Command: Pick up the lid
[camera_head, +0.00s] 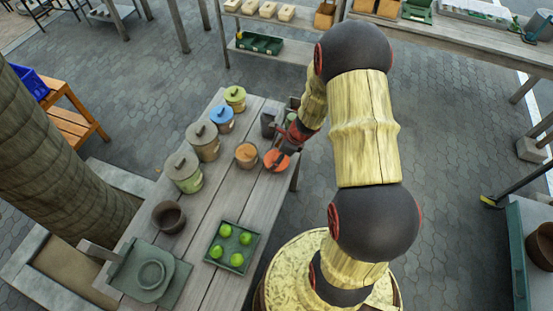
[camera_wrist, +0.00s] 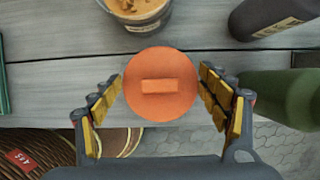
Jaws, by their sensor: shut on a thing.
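The lid is a round orange disc (camera_head: 277,164) with a raised rectangular handle, near the table's right edge in the head view. In the wrist view the lid (camera_wrist: 160,104) lies between the two yellow-padded fingers of my gripper (camera_wrist: 162,80), one at each side of its rim. My gripper (camera_head: 283,153) is shut on the lid. I cannot tell whether the lid touches the table. An open pot (camera_head: 246,155) with orange-brown contents stands just left of the lid; its lower part shows at the top of the wrist view (camera_wrist: 140,10).
A green tray (camera_head: 211,254) of green fruits and a brown bowl (camera_head: 168,217) stand nearer. A dark container (camera_wrist: 270,18) and a green one (camera_wrist: 285,98) stand right of my gripper.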

